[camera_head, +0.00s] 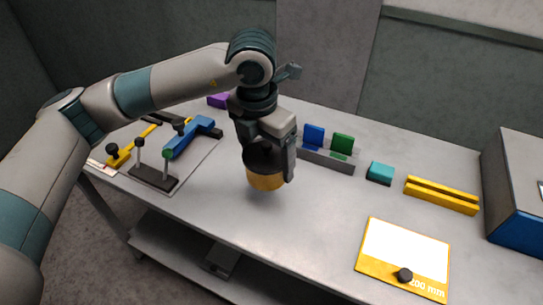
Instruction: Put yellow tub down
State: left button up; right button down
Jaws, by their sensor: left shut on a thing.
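The yellow tub (265,181) is in my left gripper (268,165), near the middle of the table. Its lower yellow part shows below the jaws; the gripper hides its upper part. My left gripper is shut on it and points down. A dark shadow lies on the table just below the tub; I cannot tell whether the tub touches the surface. My right gripper does not show.
A grey rack (327,159) with blue and green pieces stands behind right. A teal block (380,172), a yellow slotted bar (441,194) and a yellow-edged white plate (403,254) lie right. Tools (192,138) lie left. The table's front middle (300,225) is clear.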

pick_arm(q)
jog(key=shift+s+a+f+m, duration=0.15)
jog(key=shift+a+f+m, duration=0.15)
jog(key=shift+a+m, duration=0.45)
jog(key=shift+s+a+f+m+g+y, duration=0.15)
jog(key=shift+s+a+f+m+g, duration=0.3)
jog(key=shift+s+a+f+m, duration=2.7)
jog(key=shift+w+a+r+m+g+y, duration=0.1)
jog(key=shift+w+a+r+m+g, duration=0.75)
jog(key=shift+m, duration=5.15)
jog(key=shift+s+a+f+m+y, duration=0.15)
jog(key=shift+s+a+f+m, duration=1.05)
jog(key=shift+a+m, duration=2.4)
jog(key=shift+s+d+r+m, duration=0.15)
jog(key=shift+d+m, duration=0.35)
jog(key=shift+s+d+r+m, duration=0.15)
jog(key=shift+d+m, duration=0.35)
jog(key=shift+d, duration=0.1)
